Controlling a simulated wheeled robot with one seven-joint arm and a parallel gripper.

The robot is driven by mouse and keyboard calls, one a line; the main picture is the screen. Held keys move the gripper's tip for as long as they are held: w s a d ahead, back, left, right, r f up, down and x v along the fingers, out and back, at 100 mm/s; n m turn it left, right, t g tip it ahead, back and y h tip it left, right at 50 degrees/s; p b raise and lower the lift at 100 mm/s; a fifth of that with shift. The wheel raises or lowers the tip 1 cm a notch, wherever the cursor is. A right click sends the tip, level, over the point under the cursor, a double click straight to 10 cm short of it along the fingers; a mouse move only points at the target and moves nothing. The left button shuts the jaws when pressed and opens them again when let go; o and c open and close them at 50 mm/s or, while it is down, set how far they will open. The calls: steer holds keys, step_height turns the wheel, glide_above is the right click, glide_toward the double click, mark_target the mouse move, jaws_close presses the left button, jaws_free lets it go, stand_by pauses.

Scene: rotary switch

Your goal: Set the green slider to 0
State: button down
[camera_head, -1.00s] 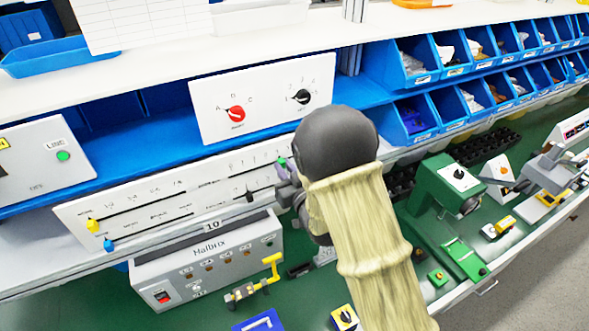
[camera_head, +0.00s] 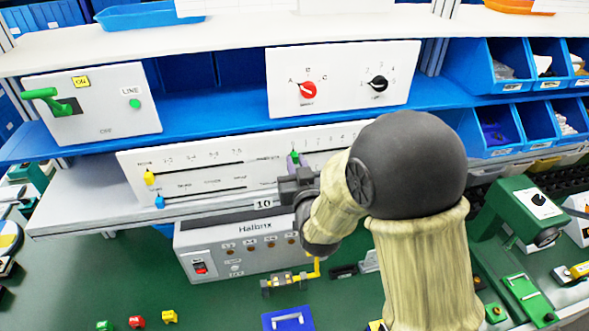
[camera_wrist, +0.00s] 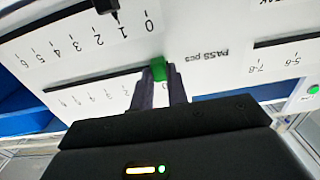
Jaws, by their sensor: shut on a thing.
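The green slider (camera_head: 294,155) is on the upper right slot of the white slider panel (camera_head: 222,178). In the wrist view the green slider (camera_wrist: 158,69) sits at the slot's end beside "PASS pcs", by a partly covered 0. My gripper (camera_wrist: 159,80) is shut on it, one purple-grey finger on each side. In the head view my gripper (camera_head: 292,167) reaches the panel from the front right, and my arm hides the panel's right part.
A black slider (camera_wrist: 107,5) is on the neighbouring slot, near its 1. A yellow slider (camera_head: 150,178) and a blue slider (camera_head: 159,202) are at the panel's left. The Halbrix box (camera_head: 240,250) stands below; a dial panel (camera_head: 342,77) stands above.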

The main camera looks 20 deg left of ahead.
steer(key=shift+s+a+f, duration=0.15)
steer(key=shift+s+f, duration=0.05)
steer(key=shift+f, duration=0.1)
steer(key=c, duration=1.4)
jaws_free()
steer(key=shift+s+a+r, duration=0.1)
steer(key=shift+s, duration=0.05)
steer(key=shift+o, duration=0.2)
steer(key=shift+r, duration=0.1)
steer(key=b+v, duration=1.7)
steer(key=shift+d, duration=0.25)
steer(key=shift+s, duration=0.15)
